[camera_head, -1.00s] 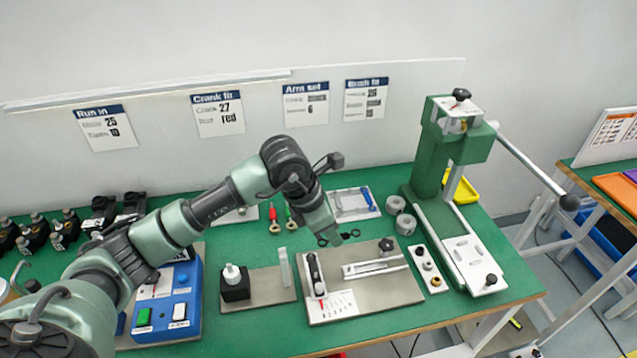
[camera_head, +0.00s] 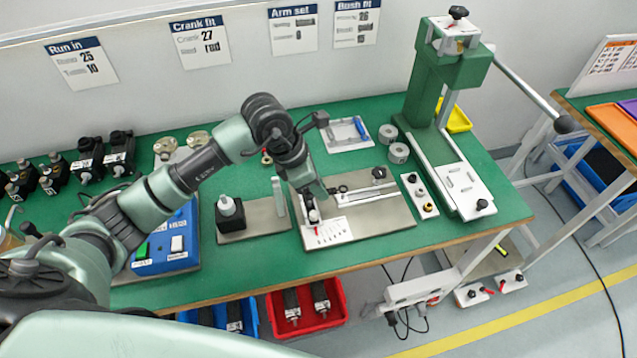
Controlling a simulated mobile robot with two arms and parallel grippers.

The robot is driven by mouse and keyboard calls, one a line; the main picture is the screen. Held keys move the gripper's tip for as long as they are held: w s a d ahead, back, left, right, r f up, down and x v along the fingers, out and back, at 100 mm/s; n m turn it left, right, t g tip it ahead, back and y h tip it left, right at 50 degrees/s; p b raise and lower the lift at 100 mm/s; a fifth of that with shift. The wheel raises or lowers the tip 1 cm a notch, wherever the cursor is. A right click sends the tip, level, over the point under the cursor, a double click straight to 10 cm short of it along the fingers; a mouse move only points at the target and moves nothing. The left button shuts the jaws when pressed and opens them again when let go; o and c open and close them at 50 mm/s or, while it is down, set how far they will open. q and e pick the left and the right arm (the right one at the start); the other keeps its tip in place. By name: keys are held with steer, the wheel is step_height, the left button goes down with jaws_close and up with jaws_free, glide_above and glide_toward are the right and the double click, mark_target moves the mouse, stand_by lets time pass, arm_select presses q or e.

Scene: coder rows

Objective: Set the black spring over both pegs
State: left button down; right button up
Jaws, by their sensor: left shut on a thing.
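The metal fixture plate (camera_head: 385,222) lies on the green bench. The gripper partly hides the spring and the arm's top. I cannot make out the pegs or whether the spring touches them. My right gripper is not in view.
A plate with a black block (camera_head: 230,215) stands left of the fixture, and a blue switch box (camera_head: 168,252) further left. A white strip with buttons (camera_head: 420,196) and a green press (camera_head: 440,85) stand right. Grey rings (camera_head: 398,153) lie behind.

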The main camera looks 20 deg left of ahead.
arm_select(q)
steer(key=shift+f+b, duration=0.4)
steer(key=shift+b, duration=0.15)
stand_by(0.8)
steer(key=shift+f+b, duration=0.2)
steer(key=shift+b, duration=0.1)
steer(key=shift+f, duration=0.15)
stand_by(0.4)
steer(key=shift+f+b, duration=0.3)
steer(key=shift+b, duration=0.2)
steer(key=shift+f, duration=0.15)
steer(key=shift+f+b, duration=0.2)
steer(key=shift+b, duration=0.25)
steer(key=shift+f, duration=0.15)
stand_by(0.5)
steer(key=shift+f+b, duration=0.15)
steer(key=shift+b, duration=0.25)
